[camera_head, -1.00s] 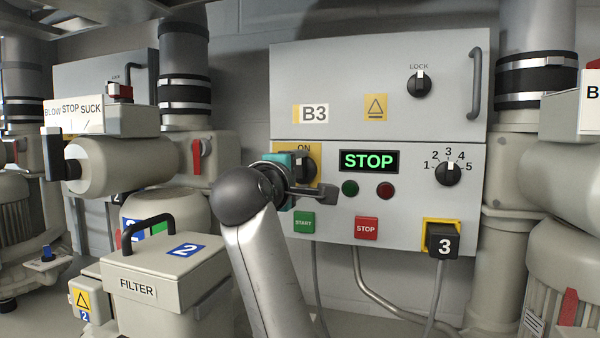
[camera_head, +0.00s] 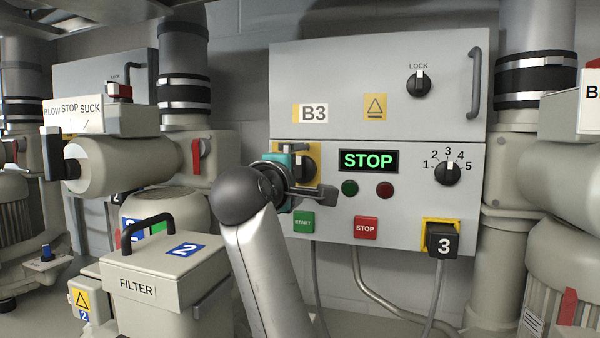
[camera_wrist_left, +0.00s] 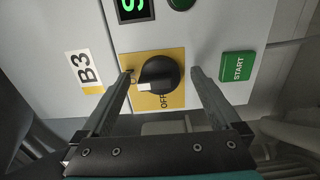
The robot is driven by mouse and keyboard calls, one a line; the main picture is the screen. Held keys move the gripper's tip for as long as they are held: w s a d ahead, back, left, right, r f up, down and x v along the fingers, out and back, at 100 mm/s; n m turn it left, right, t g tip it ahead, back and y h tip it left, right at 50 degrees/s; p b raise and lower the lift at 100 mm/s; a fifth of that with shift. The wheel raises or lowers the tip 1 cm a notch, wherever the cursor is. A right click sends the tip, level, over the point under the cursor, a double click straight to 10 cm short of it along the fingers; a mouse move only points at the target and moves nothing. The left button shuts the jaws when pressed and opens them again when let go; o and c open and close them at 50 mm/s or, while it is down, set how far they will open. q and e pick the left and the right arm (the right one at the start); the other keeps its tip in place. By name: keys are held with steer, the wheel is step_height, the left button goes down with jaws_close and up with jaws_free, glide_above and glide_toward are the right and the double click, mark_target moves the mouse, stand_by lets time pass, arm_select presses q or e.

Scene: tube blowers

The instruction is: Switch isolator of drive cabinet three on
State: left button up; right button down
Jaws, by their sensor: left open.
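The isolator knob of cabinet three is a black rotary knob (camera_wrist_left: 160,74) on a yellow plate (camera_wrist_left: 177,99) with ON and OFF lettering, in the left wrist view. Its white mark points to the lower left there, seemingly between the two labels. In the head view the knob (camera_head: 308,168) is partly covered by my gripper. My left gripper (camera_wrist_left: 161,72) is open, one finger on each side of the knob, with visible gaps; it also shows in the head view (camera_head: 303,172). The cabinet (camera_head: 430,215), marked B3, has a display (camera_head: 368,161) reading STOP.
A green START button (camera_head: 304,222) sits below the knob and a red STOP button (camera_head: 366,228) to its right. A selector (camera_head: 447,172), a LOCK knob (camera_head: 419,84) and a handle (camera_head: 474,82) are farther right. The filter box (camera_head: 165,265) stands at lower left.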

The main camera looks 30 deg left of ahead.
arm_select(q)
steer(key=b+v, duration=0.7)
steer(key=v, duration=0.8)
steer(key=shift+s+d, duration=0.1)
steer(key=shift+d, duration=0.05)
stand_by(0.6)
